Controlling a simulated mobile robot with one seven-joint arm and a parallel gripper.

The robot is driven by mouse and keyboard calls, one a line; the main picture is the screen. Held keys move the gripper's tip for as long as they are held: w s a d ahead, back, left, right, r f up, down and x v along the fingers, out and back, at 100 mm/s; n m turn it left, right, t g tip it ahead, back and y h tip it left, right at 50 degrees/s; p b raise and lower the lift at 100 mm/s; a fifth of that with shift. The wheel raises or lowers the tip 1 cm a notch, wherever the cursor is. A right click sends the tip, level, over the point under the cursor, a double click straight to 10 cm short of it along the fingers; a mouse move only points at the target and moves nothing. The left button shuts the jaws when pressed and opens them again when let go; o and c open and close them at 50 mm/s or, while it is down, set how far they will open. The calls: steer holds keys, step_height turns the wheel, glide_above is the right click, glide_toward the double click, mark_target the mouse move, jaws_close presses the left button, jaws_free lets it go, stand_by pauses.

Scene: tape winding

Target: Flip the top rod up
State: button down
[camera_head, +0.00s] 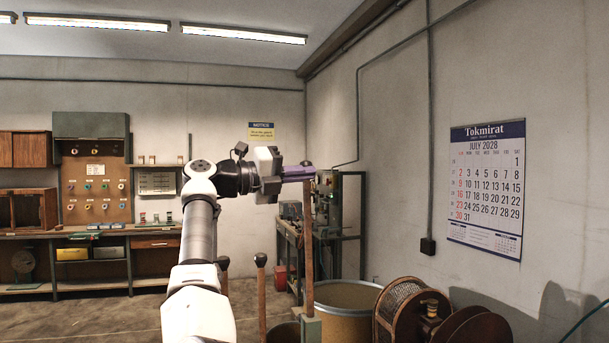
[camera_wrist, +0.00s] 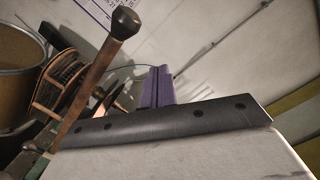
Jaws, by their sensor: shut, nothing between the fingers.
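A long brown rod (camera_head: 308,235) stands upright from a green base (camera_head: 311,327) in the head view. Its upper end is close to my fingers, partly hidden there. In the wrist view a rod with a dark knob (camera_wrist: 88,88) slants from lower left to upper middle, left of my fingers and apart from them in the picture. My gripper (camera_head: 311,172) points right at the rod's top height; its purple fingers (camera_wrist: 157,74) are together and empty. Whether they touch the rod is unclear in the head view. I cannot tell which rod is the top rod.
Shorter knobbed rods (camera_head: 261,300) stand left of the tall one. A drum (camera_head: 345,308) and wooden reels (camera_head: 405,312) stand at right. A bench with a machine (camera_head: 327,205) is behind the gripper. A calendar (camera_head: 487,190) hangs on the right wall. Floor at left is clear.

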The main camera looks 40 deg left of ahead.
steer(key=shift+s+a, duration=0.1)
stand_by(0.4)
steer(key=v, duration=0.7)
steer(key=shift+s, duration=0.2)
